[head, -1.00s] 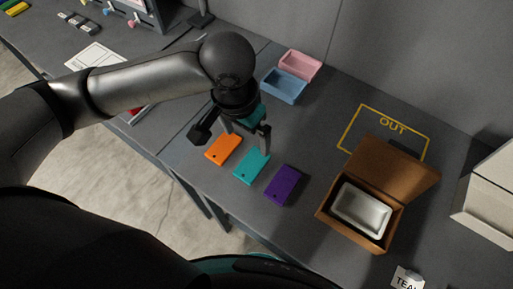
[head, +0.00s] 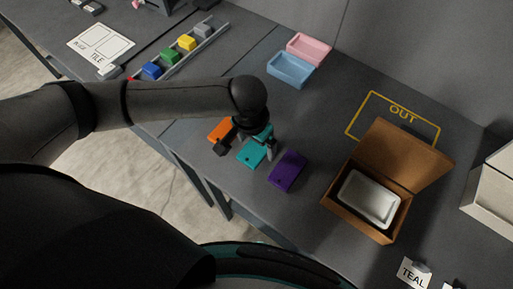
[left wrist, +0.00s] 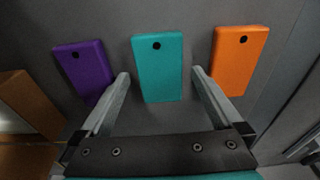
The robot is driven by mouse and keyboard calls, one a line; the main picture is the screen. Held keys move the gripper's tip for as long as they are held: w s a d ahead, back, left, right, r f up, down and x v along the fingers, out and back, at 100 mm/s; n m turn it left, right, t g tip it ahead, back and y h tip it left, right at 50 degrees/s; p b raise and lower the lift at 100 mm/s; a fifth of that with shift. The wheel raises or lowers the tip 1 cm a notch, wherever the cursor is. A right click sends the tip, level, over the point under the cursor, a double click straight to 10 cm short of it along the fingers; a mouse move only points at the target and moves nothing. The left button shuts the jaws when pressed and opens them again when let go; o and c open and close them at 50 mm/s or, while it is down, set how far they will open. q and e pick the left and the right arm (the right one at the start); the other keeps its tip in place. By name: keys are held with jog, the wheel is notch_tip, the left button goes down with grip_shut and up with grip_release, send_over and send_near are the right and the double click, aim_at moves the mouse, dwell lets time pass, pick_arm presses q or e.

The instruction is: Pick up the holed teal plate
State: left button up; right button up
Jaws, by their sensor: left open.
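The holed teal plate (head: 250,154) lies flat on the grey table between an orange plate (head: 219,130) and a purple plate (head: 287,171). In the left wrist view the teal plate (left wrist: 158,68) lies ahead of and between my open fingers, its dark hole near the far end. My left gripper (head: 258,148) is open and empty, just over the teal plate and partly covering it in the head view. The purple plate (left wrist: 84,68) and orange plate (left wrist: 239,60) flank it in the left wrist view, each with a hole. My right gripper is not in view.
A brown open box (head: 328,203) with a white tray (head: 368,197) inside stands to the right. Pink (head: 309,47) and blue (head: 291,69) bins stand at the back. A TEAL card (head: 413,272) sits at lower right.

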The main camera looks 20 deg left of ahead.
pick_arm(q)
jog(key=shift+f, duration=0.45)
jog(key=shift+c, duration=0.2)
jog(key=c, duration=1.5)
